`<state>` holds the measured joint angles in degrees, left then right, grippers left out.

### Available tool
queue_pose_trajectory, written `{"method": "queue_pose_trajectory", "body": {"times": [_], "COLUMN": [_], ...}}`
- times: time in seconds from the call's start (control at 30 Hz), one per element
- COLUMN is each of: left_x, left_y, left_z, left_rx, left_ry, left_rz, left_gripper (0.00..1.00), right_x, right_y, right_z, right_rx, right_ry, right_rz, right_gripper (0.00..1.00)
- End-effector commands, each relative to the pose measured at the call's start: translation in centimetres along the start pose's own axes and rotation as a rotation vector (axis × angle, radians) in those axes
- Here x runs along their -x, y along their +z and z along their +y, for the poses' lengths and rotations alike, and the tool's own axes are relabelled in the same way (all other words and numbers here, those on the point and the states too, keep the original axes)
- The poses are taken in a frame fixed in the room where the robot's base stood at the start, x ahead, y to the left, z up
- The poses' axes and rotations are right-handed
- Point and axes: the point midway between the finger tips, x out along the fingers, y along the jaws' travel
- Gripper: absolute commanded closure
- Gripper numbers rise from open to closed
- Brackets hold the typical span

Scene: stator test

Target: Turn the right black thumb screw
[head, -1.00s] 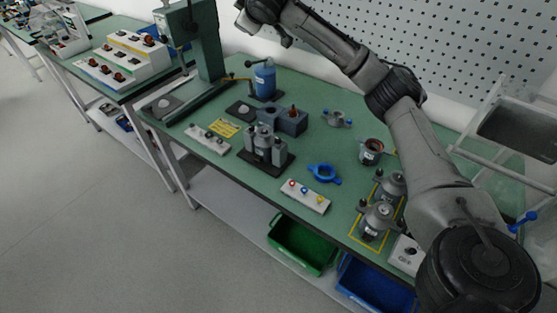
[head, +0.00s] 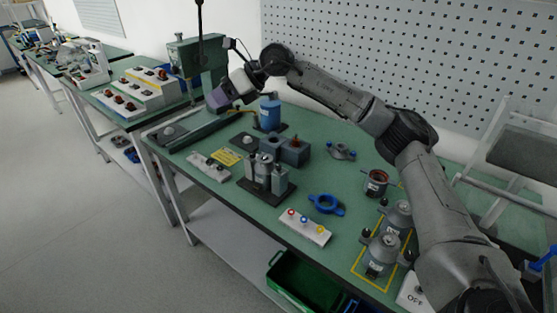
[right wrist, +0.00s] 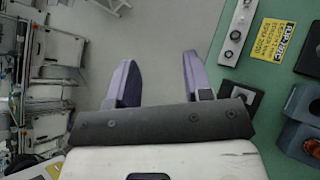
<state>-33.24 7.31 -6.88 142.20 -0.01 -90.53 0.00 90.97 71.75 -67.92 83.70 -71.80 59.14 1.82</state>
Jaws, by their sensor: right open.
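My right gripper (head: 222,94) is at the left end of the bench, in front of the green press. Its purple fingers stand apart and empty; they also show in the right wrist view (right wrist: 158,75), above the floor beyond the bench edge. A fixture with grey cylinders on a black base (head: 262,188) stands mid-bench, apart from the gripper. Small black knobs, too small to identify surely as thumb screws, show beside the front grey motor housing (head: 378,262) and the rear one (head: 398,217) in the yellow outline. My left gripper is not in view.
The green press (head: 194,55) and a blue cylinder (head: 270,113) are near my right gripper. The pegboard wall (head: 400,60) stands behind.

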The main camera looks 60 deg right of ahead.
Motion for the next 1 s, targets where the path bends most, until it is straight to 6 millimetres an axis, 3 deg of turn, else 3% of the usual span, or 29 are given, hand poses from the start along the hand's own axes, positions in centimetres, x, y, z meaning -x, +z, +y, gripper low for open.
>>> {"method": "queue_pose_trajectory", "body": {"times": [0.1, 0.3, 0.6, 0.77, 1.0], "left_x": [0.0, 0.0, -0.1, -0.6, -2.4], "left_y": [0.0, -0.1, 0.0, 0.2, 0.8], "left_z": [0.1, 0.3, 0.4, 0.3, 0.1], "left_rx": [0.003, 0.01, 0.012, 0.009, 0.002], "left_ry": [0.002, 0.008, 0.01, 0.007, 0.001], "left_rz": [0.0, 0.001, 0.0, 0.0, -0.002], "left_gripper": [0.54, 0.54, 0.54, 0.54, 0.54], "right_x": [0.8, 4.0, 7.2, 6.9, 4.6], "right_y": [-4.0, -9.0, -12.2, -13.4, -16.6], "right_z": [-2.6, -5.6, -5.8, -6.1, -7.6], "right_rx": [0.047, 0.039, -0.021, -0.035, -0.037], "right_ry": [-0.154, -0.357, -0.425, -0.432, -0.433], "right_rz": [0.255, 0.612, 0.881, 0.907, 0.906], "right_gripper": [0.54, 0.54, 0.54, 0.54, 0.54]}}
